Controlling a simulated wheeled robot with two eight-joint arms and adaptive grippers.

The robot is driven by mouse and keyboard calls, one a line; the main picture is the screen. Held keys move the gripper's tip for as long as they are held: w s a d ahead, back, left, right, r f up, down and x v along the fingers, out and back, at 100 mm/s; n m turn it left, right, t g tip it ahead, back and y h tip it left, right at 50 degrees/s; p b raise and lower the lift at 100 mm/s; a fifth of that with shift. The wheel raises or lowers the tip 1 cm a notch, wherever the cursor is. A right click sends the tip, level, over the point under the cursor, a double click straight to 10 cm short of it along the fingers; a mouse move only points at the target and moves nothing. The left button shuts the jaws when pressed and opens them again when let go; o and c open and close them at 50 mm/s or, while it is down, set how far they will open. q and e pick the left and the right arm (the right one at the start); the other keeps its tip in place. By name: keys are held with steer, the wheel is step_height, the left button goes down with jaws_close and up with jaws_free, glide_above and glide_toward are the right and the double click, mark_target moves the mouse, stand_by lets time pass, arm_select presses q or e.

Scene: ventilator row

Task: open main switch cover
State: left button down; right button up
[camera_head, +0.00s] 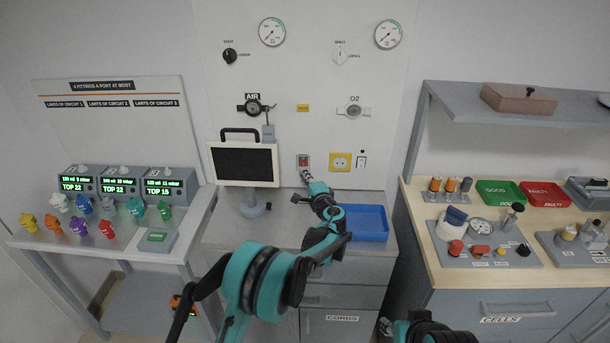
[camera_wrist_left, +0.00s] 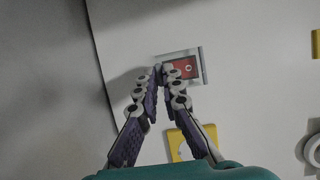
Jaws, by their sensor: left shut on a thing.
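The main switch (camera_head: 303,160) is a small red switch in a pale frame, low on the white wall panel. In the left wrist view, its red rocker (camera_wrist_left: 186,68) shows inside the frame. The switch cover (camera_wrist_left: 202,62) appears as a pale, squared edge around the red part; how far it stands from the panel I cannot tell. My left gripper (camera_head: 305,177) reaches up to the switch from below. Its fingertips (camera_wrist_left: 164,73) come together at the cover's near edge and are shut on it.
A yellow socket (camera_head: 340,161) and a white switch (camera_head: 361,160) sit right of the main switch. A monitor (camera_head: 245,164) stands to the left. A blue tray (camera_head: 366,222) lies on the counter below, beside my left arm. Gauges and valves are higher up.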

arm_select(q)
steer(key=shift+s+r+m+g+h+p, duration=0.3)
steer(key=shift+r+g+p, duration=0.2)
steer(key=shift+g+p, duration=0.6)
steer(key=shift+s+r+m+g+h+p, duration=0.35)
steer(key=shift+r+g+p, duration=0.3)
steer(key=shift+p, duration=0.8)
steer(key=shift+s+r+m+g+h+p, duration=0.15)
steer(key=shift+s+r+m+g+p, duration=0.2)
steer(key=shift+g+p, duration=0.8)
steer(key=c, duration=1.7)
jaws_free()
steer(key=v, duration=1.2)
steer(key=shift+s, duration=0.1)
